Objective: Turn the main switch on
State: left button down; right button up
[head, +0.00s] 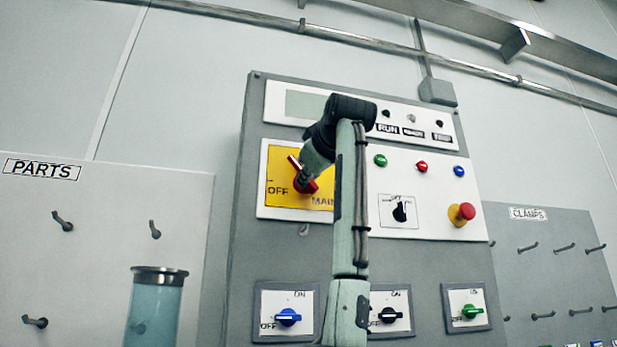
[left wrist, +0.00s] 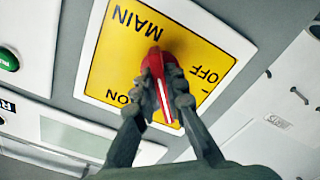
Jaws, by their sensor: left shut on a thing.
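The main switch is a red rotary handle (head: 295,162) on a yellow plate (head: 284,165) at the upper left of the grey control panel. In the left wrist view the handle (left wrist: 163,98) carries a white line and stands slanted, its line lying between the words ON and OFF. My left gripper (head: 307,178) is at the switch. In the left wrist view its two fingers (left wrist: 163,78) are closed on both sides of the red handle. The gripper and arm hide part of the plate in the head view. My right gripper is not in view.
The panel also has a red emergency knob (head: 461,213), a black selector (head: 400,211), small coloured buttons, and a blue switch (head: 288,317), black switch (head: 390,315) and green switch (head: 470,311) below. A clear cylinder (head: 155,305) stands at lower left near the pegs.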

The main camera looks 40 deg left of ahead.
pick_arm(q)
jog(key=shift+m, duration=3.9)
jog(key=c, duration=1.9)
grip_release()
jog(key=shift+o, duration=0.2)
jog(key=v, duration=1.2)
